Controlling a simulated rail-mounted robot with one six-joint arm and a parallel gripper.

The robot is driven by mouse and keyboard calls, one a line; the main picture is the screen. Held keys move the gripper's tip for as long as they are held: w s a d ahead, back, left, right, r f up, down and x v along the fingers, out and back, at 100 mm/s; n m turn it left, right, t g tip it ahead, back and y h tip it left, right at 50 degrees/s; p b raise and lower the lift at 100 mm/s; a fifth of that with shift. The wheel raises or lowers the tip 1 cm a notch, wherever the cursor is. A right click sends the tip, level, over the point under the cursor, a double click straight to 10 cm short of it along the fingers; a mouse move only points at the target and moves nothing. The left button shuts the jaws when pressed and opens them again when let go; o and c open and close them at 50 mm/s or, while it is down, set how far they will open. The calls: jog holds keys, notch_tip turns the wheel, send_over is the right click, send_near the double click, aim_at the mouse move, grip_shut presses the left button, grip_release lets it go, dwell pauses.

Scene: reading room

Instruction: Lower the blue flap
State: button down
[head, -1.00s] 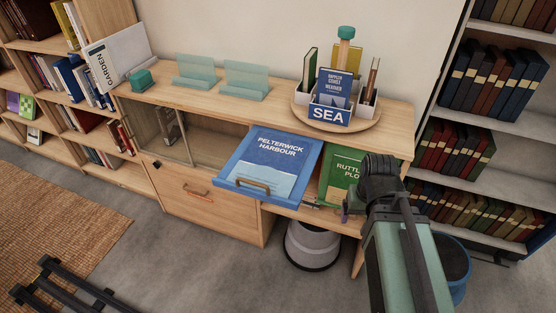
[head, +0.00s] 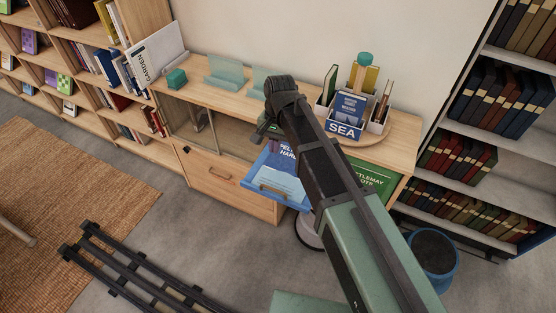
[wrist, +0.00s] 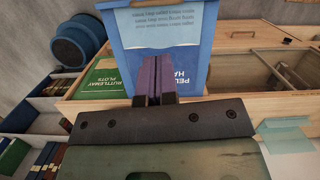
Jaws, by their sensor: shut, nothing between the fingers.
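The blue flap (head: 284,162), printed with a harbour title, sticks out from the front of the wooden cabinet, raised. Its bar handle (head: 277,191) is near its front edge. My arm hides the flap's right part in the head view. In the wrist view the flap (wrist: 205,30) appears upside down behind my fingers. My gripper (head: 258,138) is near the flap's back left edge, close to the cabinet top's front. Its purple fingers (wrist: 154,75) are together with nothing between them. I cannot tell whether they touch the flap.
A green panel (head: 371,178) is beside the flap on the right. On the cabinet top stand a SEA book holder (head: 344,131), pale green stands (head: 222,72) and a teal block (head: 176,78). A glass-fronted compartment (head: 188,122) is to the left. A blue bin (head: 433,262) stands on the floor at right.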

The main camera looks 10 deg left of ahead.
jog(key=m, duration=0.1)
jog(key=b, duration=1.4)
send_over(275, 193)
jog(key=f, duration=1.4)
jog(key=shift+s+f, duration=0.25)
jog(key=shift+s, duration=0.15)
jog(key=shift+f, duration=0.1)
